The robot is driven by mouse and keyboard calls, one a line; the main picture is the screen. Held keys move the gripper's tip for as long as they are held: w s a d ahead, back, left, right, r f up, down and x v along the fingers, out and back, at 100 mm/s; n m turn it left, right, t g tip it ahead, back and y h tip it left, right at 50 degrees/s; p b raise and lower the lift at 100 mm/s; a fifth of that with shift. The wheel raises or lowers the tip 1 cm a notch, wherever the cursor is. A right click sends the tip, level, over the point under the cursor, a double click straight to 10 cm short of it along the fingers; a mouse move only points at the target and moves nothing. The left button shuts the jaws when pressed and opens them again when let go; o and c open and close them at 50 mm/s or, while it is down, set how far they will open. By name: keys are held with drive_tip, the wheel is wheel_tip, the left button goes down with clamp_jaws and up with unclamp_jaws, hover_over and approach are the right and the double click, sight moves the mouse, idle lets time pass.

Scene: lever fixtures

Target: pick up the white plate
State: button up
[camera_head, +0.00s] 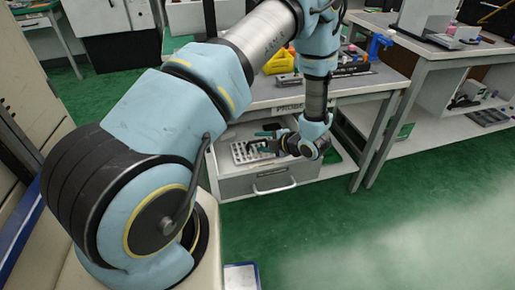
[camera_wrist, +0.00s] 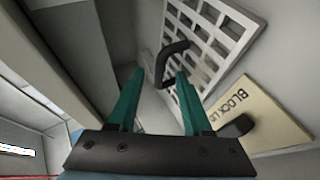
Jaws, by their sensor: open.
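The white plate (camera_wrist: 222,32) is a grid with square holes, with a black bent handle (camera_wrist: 172,60) on it. It lies inside the open drawer, and its grid also shows in the head view (camera_head: 243,154). My gripper (camera_wrist: 158,74) has teal fingers spread apart with nothing held. In the wrist view the lower end of the handle appears between the fingertips; I cannot tell whether it is within their depth. In the head view my gripper (camera_head: 268,139) is over the drawer and partly covers the plate.
The open drawer (camera_head: 268,183) sits under a workbench (camera_head: 347,84), its walls close around my gripper. A yellow bin (camera_head: 279,62) stands on the bench. Green floor lies clear in front.

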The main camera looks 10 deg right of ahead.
drive_tip(key=shift+w+a+f, duration=0.1)
drive_tip(key=shift+w+a, duration=0.05)
drive_tip(key=shift+w, duration=0.05)
clamp_jaws()
idle(0.3)
idle(1.0)
